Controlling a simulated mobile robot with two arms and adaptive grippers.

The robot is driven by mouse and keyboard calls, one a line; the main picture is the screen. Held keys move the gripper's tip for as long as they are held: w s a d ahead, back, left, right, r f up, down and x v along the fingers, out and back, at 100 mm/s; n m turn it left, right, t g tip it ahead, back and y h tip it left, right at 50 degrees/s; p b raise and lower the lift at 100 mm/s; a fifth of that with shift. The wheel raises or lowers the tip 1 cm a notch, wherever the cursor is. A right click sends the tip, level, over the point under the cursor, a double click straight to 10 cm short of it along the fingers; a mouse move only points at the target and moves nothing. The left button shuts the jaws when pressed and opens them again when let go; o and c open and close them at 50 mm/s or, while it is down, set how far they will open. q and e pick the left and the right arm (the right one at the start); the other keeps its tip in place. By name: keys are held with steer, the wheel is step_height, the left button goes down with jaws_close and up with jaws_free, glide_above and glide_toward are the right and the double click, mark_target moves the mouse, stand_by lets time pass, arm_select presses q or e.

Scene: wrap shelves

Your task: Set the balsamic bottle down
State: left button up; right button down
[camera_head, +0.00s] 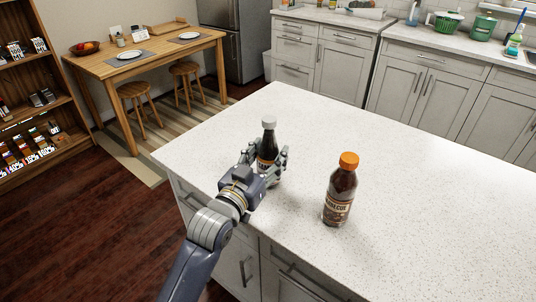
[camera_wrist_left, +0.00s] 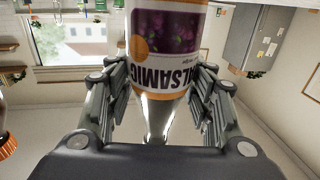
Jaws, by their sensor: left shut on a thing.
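The balsamic bottle (camera_head: 268,143) is dark with a white cap and stands upright at the left part of the white counter. My left gripper (camera_head: 270,160) is shut around it, with a finger on each side. In the left wrist view the bottle (camera_wrist_left: 165,55) shows its purple grape label between the two fingers (camera_wrist_left: 162,95). The bottle's base is partly hidden by the gripper in the head view, so I cannot tell whether it touches the counter (camera_head: 420,190). My right gripper is not in view.
A barbecue sauce bottle (camera_head: 340,192) with an orange cap stands on the counter to the right of my left gripper. The counter is clear behind and to the right of it. The counter's left edge runs close to my left gripper.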

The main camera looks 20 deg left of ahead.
arm_select(q)
steer(key=o, duration=1)
steer(key=shift+f, duration=0.15)
steer(key=o, duration=0.4)
steer(key=shift+s+r, duration=0.1)
steer(key=shift+r, duration=0.1)
steer(key=shift+s+f, duration=0.1)
steer(key=shift+s, duration=0.25)
steer(key=s, duration=0.3)
steer(key=s+a+b, duration=0.1)
steer(key=s, duration=0.5)
steer(key=shift+s+a, duration=0.3)
steer(key=shift+s, duration=0.05)
steer(key=shift+s+a+b, duration=0.15)
steer(key=shift+s+b, duration=0.15)
steer(key=shift+s, duration=0.4)
